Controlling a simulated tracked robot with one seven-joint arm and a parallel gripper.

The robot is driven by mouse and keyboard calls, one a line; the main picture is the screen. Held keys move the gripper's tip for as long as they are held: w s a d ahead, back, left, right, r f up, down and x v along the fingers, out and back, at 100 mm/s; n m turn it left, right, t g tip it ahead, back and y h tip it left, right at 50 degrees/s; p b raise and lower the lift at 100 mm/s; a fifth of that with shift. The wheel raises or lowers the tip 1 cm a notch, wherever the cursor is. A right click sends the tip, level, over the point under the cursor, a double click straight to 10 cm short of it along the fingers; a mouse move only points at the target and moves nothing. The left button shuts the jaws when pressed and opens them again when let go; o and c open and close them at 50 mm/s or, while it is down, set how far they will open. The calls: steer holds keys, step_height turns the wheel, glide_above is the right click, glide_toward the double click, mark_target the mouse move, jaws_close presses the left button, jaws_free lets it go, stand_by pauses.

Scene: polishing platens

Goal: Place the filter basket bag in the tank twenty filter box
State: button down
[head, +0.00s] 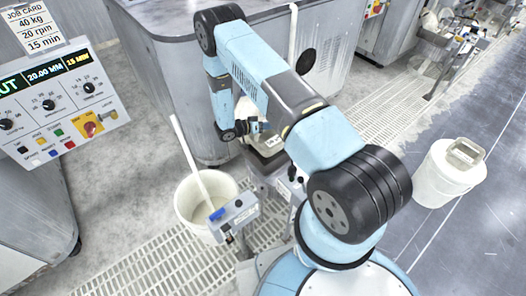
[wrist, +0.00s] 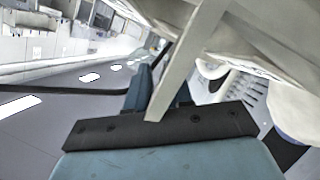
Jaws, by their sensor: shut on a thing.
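My gripper (head: 258,127) is low beside the grey machine cabinet, near the middle of the head view. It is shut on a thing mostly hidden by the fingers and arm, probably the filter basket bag. In the wrist view, a pale grey bar (wrist: 184,65) runs down in front of the gripper's dark finger mount; I cannot tell whether it belongs to the held thing. Just below my gripper in the head view is a small pale box (head: 268,146) with a dark opening and a label, possibly the filter box. Its label is too small to read.
A white bucket (head: 183,207) with a pale stick stands on the grated floor at left, beside a small grey control box (head: 238,211). Another white bucket (head: 436,181) with a metal-framed piece on top stands at right. The grey cabinet (head: 178,90) rises close to my arm.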

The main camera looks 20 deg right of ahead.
mark_target(268, 138)
step_height(268, 138, down, 9)
stand_by(0.6)
steer(key=c, duration=1)
jaws_free()
